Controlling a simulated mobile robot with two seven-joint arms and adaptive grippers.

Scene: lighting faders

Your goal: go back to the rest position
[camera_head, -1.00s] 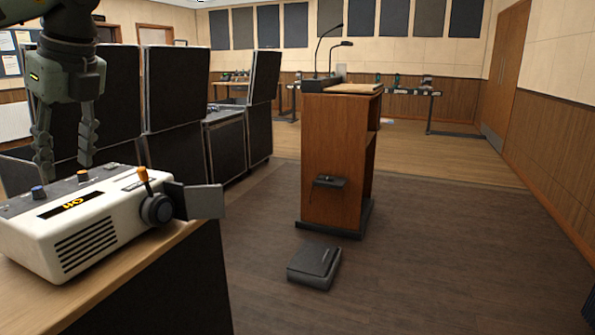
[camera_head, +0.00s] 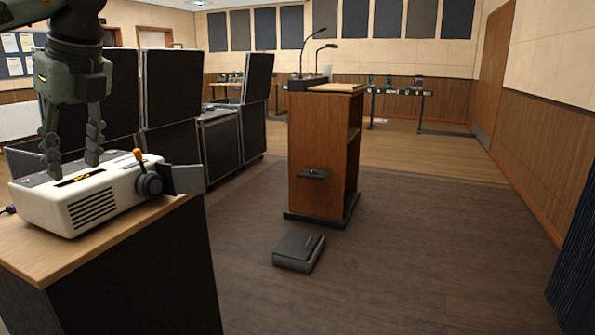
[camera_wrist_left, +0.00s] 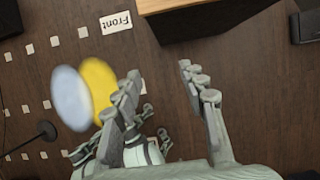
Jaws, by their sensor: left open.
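My left gripper (camera_head: 72,168) hangs fingers down at the left of the head view, open with nothing between its fingers. In that view its fingertips overlap the top of a white control box (camera_head: 95,208); I cannot tell the gap between them. In the left wrist view the two fingers (camera_wrist_left: 160,72) are apart over a dark surface with pale squares and a "Front" label (camera_wrist_left: 116,22). A pale blue oval (camera_wrist_left: 72,98) and a yellow oval (camera_wrist_left: 99,85) show blurred beside one finger.
The control box, with its orange-tipped lever (camera_head: 138,155), stands on a wood-topped stand (camera_head: 150,217). A wooden lectern (camera_head: 318,155) stands on the floor, with a dark pedal-like box (camera_head: 298,252) in front. Dark tall cases (camera_head: 175,90) line the left.

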